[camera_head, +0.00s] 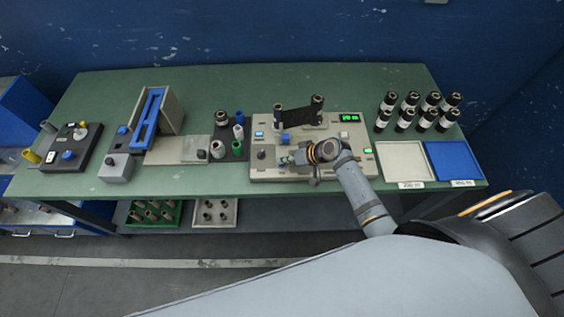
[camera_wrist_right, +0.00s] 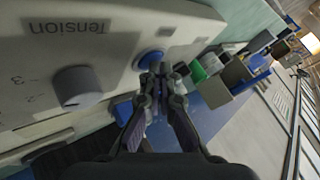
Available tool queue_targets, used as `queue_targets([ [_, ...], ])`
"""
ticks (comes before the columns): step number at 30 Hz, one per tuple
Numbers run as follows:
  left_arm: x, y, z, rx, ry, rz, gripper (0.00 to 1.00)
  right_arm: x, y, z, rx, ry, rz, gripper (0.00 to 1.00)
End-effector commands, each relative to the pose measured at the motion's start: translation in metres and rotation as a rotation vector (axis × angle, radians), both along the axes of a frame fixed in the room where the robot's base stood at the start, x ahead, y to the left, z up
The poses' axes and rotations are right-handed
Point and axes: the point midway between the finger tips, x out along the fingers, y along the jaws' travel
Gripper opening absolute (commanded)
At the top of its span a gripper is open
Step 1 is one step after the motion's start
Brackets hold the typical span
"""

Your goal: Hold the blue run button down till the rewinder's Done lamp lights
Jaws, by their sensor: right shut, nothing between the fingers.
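The rewinder (camera_head: 330,130) is a cream machine with a dark roll between two spindles and a lit green display (camera_head: 349,118). My right gripper (camera_head: 287,159) is over its front panel. In the right wrist view, the closed, empty fingertips (camera_wrist_right: 158,70) are at the round blue run button (camera_wrist_right: 146,58) and overlap its edge. I cannot tell whether the button is pressed in. A grey Tension knob (camera_wrist_right: 77,87) is beside it. A green light (camera_head: 368,150) and a small orange light (camera_head: 344,134) show on the panel; their labels are unreadable. My left gripper is out of view.
Right of the rewinder are a white tray (camera_head: 403,178), a blue tray (camera_head: 452,176) and several black-and-white rolls (camera_head: 429,111). Left of it, a dark rack (camera_head: 232,152) holds green and white spools. A blue-railed device (camera_head: 148,118) stands farther left.

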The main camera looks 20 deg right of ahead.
Motion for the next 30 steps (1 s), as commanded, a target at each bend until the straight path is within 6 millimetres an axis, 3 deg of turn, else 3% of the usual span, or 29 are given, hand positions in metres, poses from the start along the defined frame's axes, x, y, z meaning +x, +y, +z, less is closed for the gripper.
queue_targets([
  [30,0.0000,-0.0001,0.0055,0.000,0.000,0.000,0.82,-0.0006,-0.0002,0.0049,-0.001,0.002,0.001,0.00],
])
